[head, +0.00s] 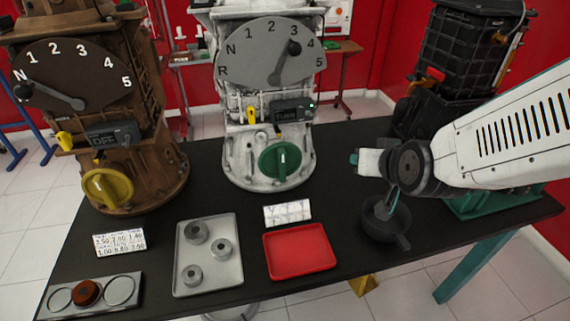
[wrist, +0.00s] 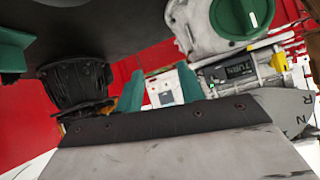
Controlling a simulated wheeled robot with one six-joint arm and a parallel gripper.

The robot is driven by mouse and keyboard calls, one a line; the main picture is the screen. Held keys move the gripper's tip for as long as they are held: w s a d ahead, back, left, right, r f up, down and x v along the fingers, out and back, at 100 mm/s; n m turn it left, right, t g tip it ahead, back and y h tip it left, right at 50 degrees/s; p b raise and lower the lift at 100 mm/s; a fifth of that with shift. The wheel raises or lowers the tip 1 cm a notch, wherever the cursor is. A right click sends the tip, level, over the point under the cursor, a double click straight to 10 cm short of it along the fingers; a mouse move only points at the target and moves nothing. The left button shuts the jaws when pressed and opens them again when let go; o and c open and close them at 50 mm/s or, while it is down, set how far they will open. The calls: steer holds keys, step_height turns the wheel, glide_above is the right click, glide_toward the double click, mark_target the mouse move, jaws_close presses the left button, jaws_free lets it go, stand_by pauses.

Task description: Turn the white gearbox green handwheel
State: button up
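The white gearbox (head: 268,95) stands at the back middle of the table. Its green handwheel (head: 280,160) is low on its front; it also shows at the top right of the wrist view (wrist: 240,17), with a pale mark on its face. The gearbox's small display (head: 290,113) has a lit green light; its text seems to read TURN in the wrist view. My gripper (head: 357,158) is to the right of the handwheel, apart from it. Its teal fingers (wrist: 160,88) are spread, with nothing visibly held between them. The fingers are mostly hidden in the head view.
A brown gearbox (head: 130,140) with a yellow handwheel stands left. A black machine (head: 465,60) stands right. A grey tray (head: 208,280) with rings, a red tray (head: 297,265) and a white label card (head: 287,213) lie in front. A dark round object (head: 375,225) shows below my arm.

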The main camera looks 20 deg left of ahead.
steer(key=s+a+f+n+t+y, duration=0.1)
steer(key=a+f+t+y, duration=0.3)
steer(key=a, duration=0.7)
steer(key=n+t, duration=0.2)
glide_toward(283, 162)
steer(key=w, duration=0.2)
steer(key=x, duration=0.3)
steer(key=a+x, duration=0.1)
steer(key=x, duration=0.3)
steer(key=shift+a, duration=0.1)
jaws_close()
